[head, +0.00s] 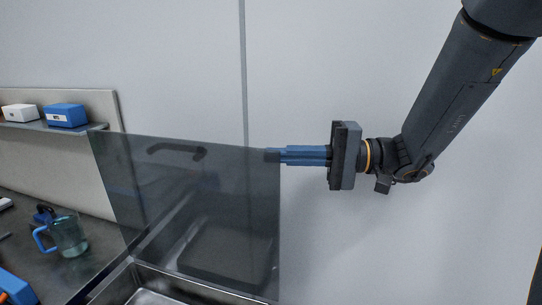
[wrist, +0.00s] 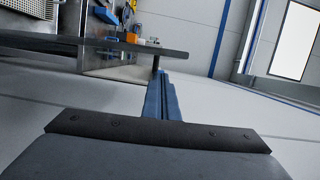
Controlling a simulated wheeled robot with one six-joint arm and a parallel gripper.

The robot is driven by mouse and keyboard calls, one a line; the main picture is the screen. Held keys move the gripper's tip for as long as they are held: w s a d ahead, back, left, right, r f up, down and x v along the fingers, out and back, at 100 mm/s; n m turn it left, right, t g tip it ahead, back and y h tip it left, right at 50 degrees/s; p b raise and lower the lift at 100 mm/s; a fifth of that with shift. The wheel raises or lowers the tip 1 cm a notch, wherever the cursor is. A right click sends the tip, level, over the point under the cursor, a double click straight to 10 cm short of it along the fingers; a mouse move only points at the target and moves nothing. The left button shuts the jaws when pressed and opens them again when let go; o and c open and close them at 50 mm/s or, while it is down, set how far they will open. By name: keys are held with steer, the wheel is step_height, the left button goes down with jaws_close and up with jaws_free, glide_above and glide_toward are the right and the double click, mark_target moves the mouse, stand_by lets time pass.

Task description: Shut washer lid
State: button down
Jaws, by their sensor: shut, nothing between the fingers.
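The washer lid (head: 200,225) is a tinted, see-through panel standing raised and tilted over the washer basin (head: 150,296) in the head view. A dark handle-like bar (head: 177,150) shows near its upper edge; I cannot tell if it is on the lid or behind it. My gripper (head: 270,155) is shut and empty, its blue fingers pointing left. Their tips overlap the lid's upper right edge in the picture; whether they touch it is unclear. In the wrist view, the shut fingers (wrist: 160,78) point away from the camera.
A glass mug with a blue handle (head: 68,236) stands on the dark counter at left. A shelf (head: 85,127) holds a white box (head: 20,113) and a blue box (head: 66,115). In the wrist view, a dark slab edge (wrist: 60,42) lies beyond the fingers. Open floor (wrist: 235,105) is at right.

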mark_target(239, 155)
steer(key=a+p, duration=0.2)
steer(key=a, duration=0.5)
steer(key=shift+r+p, duration=0.1)
steer(key=shift+p, duration=0.3)
steer(key=shift+w+a, duration=0.15)
steer(key=shift+a, duration=0.4)
